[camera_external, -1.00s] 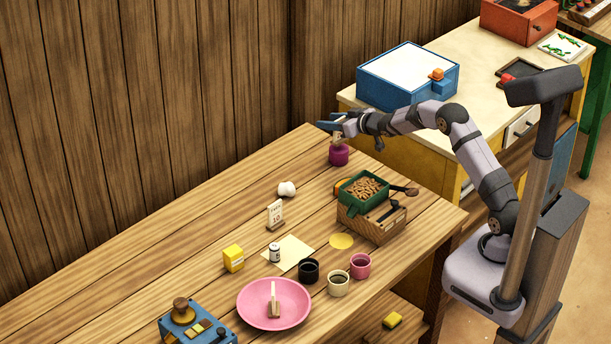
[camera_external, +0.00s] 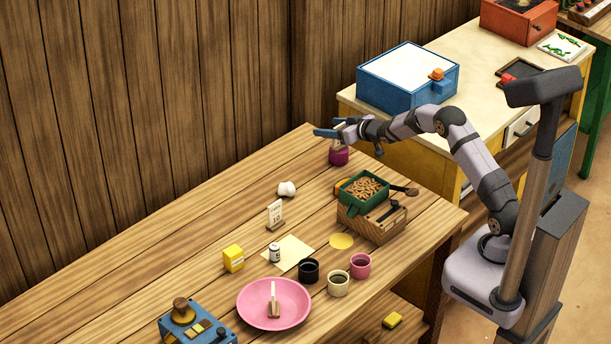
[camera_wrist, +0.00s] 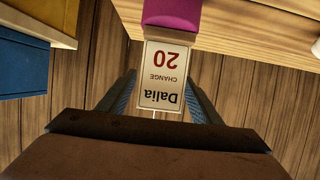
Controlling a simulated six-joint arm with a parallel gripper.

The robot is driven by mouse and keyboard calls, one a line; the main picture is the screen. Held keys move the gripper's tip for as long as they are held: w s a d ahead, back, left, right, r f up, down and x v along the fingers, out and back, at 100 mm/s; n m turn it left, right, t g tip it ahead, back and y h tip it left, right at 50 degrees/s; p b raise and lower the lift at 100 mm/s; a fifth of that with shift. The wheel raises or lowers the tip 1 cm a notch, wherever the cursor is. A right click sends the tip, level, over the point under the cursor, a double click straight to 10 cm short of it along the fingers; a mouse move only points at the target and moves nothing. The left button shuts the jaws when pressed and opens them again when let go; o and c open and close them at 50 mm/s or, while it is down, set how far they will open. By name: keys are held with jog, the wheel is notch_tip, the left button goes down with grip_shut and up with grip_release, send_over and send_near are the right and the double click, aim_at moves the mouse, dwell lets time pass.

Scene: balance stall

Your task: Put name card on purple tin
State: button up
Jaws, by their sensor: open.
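The name card (camera_wrist: 161,73) is white with a grey border and reads "Dalia", "CHANGE" and "20" upside down in the wrist view. Its far end meets the purple tin (camera_wrist: 172,14). In the external view the purple tin (camera_external: 339,156) stands near the table's far corner, with the card (camera_external: 337,144) small and partly hidden at its top. My gripper (camera_external: 329,133) is at the card, just above the tin. In the wrist view my gripper (camera_wrist: 161,78) is open, with one finger on each side of the card and gaps between. Whether the card rests fully on the tin is hard to tell.
A green tray (camera_external: 364,190) sits on a wooden box (camera_external: 372,222) to the right. A blue box (camera_external: 408,77) is on the yellow counter behind. Bare wood surrounds the tin.

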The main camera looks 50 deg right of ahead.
jog(key=shift+r, duration=0.1)
jog(key=shift+s, duration=0.1)
jog(key=b+v, duration=0.2)
jog(key=v, duration=1)
jog(key=shift+r, duration=0.1)
jog(key=s+a+f+g+p, duration=0.1)
jog(key=s+a+g+p, duration=0.1)
jog(key=s, duration=1.1)
jog(key=s+a+f+g+p, duration=0.1)
jog(key=s+a+g+p, duration=0.2)
jog(key=s, duration=1)
jog(key=s+a+f+g+p, duration=0.1)
jog(key=s+a+g, duration=0.5)
jog(key=s, duration=0.7)
jog(key=g+p, duration=0.1)
jog(key=g, duration=0.1)
jog(key=shift+s+g, duration=0.2)
jog(key=shift+g, duration=0.1)
